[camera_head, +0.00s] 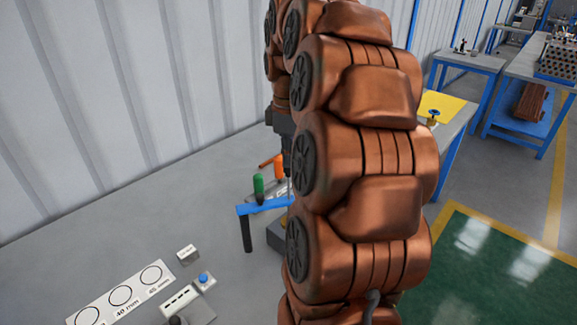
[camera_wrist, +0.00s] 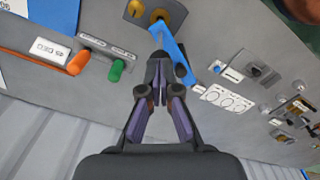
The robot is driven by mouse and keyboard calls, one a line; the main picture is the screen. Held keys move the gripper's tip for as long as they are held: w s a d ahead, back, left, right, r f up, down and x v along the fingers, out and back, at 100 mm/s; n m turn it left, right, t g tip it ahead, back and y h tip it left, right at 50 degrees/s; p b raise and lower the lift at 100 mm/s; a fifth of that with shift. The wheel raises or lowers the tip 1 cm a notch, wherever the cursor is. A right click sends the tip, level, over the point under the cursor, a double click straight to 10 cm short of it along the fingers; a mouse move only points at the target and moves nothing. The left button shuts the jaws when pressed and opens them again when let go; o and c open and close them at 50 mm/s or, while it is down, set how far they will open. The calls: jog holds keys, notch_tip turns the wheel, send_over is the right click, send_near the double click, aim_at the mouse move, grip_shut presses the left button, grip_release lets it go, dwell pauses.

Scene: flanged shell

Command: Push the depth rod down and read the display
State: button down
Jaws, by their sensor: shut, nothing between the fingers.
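A blue bar (camera_head: 262,206) with a black post (camera_head: 247,233) hanging from one end stands over the bench in the head view. In the wrist view the blue bar (camera_wrist: 174,48) runs just beyond my gripper (camera_wrist: 160,58), which is shut and empty. The fingertips overlap the bar in the picture; I cannot tell whether they touch it. No depth rod can be told apart for certain. A small grey unit with a blue button (camera_head: 203,279) lies at front left; no display reading is legible. My arm hides the bar's right end in the head view.
A green handle (camera_head: 258,184) and an orange handle (camera_head: 278,167) stand behind the bar. A white card with circles (camera_head: 121,295) and a small grey block (camera_head: 188,254) lie in front. A corrugated wall (camera_head: 120,110) closes the back. The bench's left part is clear.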

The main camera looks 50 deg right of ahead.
aim_at(289, 171)
jog(key=shift+f+b, duration=1.1)
jog(key=shift+f, duration=1.15)
jog(key=shift+r, duration=0.25)
dwell(0.4)
jog(key=shift+r+p, duration=0.35)
jog(key=shift+r, duration=0.5)
jog(key=s+a+f+m, duration=0.1)
jog(key=s+a+f, duration=0.1)
jog(key=a, duration=0.7)
jog(key=s+a+f+m, duration=0.1)
jog(key=s+a+f, duration=0.15)
jog(key=a, duration=0.65)
jog(key=s+a+f+m+g, duration=0.1)
jog(key=s+a+f+m, duration=0.2)
jog(key=s+a+f, duration=0.3)
jog(key=s+a, duration=0.3)
jog(key=s, duration=0.3)
jog(key=shift+s+a+m+g, duration=0.4)
jog(key=shift+f, duration=0.1)
